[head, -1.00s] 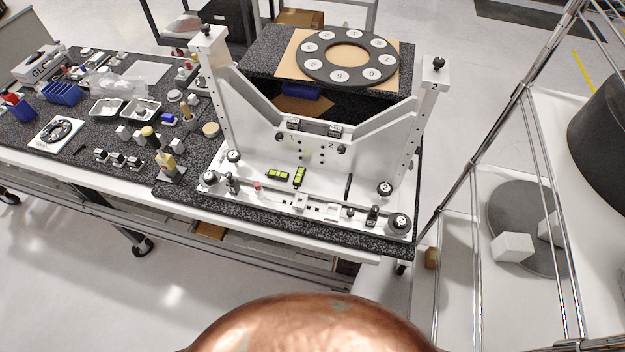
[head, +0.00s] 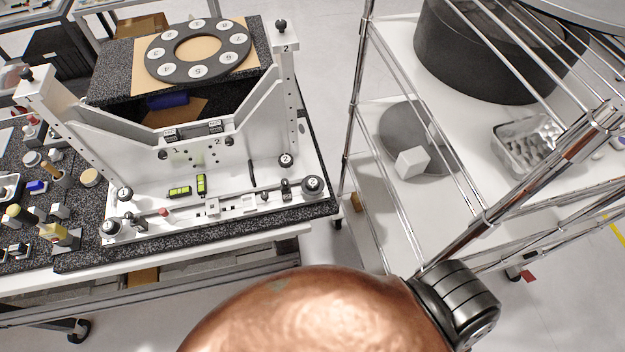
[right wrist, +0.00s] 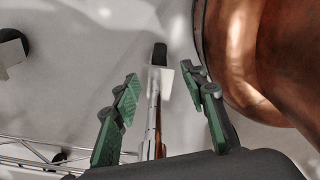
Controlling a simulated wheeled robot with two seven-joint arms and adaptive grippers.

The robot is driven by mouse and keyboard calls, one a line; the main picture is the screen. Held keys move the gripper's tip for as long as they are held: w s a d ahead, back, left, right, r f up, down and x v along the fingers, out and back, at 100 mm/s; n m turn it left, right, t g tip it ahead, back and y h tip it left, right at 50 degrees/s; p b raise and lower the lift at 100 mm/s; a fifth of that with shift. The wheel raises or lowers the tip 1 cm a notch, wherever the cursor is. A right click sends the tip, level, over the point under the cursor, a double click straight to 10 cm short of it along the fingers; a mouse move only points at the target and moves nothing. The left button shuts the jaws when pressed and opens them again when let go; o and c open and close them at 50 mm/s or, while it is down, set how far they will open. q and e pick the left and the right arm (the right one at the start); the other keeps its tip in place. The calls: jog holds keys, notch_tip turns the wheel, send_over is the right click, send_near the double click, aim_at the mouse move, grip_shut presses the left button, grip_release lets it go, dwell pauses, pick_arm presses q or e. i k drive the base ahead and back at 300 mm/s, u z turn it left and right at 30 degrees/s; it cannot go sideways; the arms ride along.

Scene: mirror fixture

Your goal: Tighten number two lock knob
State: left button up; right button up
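The white mirror fixture (head: 190,190) stands on a black speckled slab. A black knob (head: 281,25) tops its right post, just above a "2" label. Another dark round knob marked 2 (head: 286,160) sits at the right of the base. A small dark knob (head: 230,142) is on the front panel near a printed 2. I cannot tell which is the lock knob. In the right wrist view my right gripper (right wrist: 160,76) is open, with green fingers apart and nothing held. The fixture is not recognisable there. My left gripper is not in view.
A chrome wire rack (head: 480,215) stands right of the fixture, with open floor between. A black ring with numbered discs (head: 198,51) lies behind the fixture. In the right wrist view a metal post (right wrist: 153,120) shows beyond the fingers, with wire shelving at lower left.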

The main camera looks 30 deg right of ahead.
aim_at(311, 185)
jog(key=z, duration=2.95)
jog(key=k, duration=1.75)
jog(key=u, duration=1.65)
jog(key=i, duration=0.5)
jog(key=u, duration=0.05)
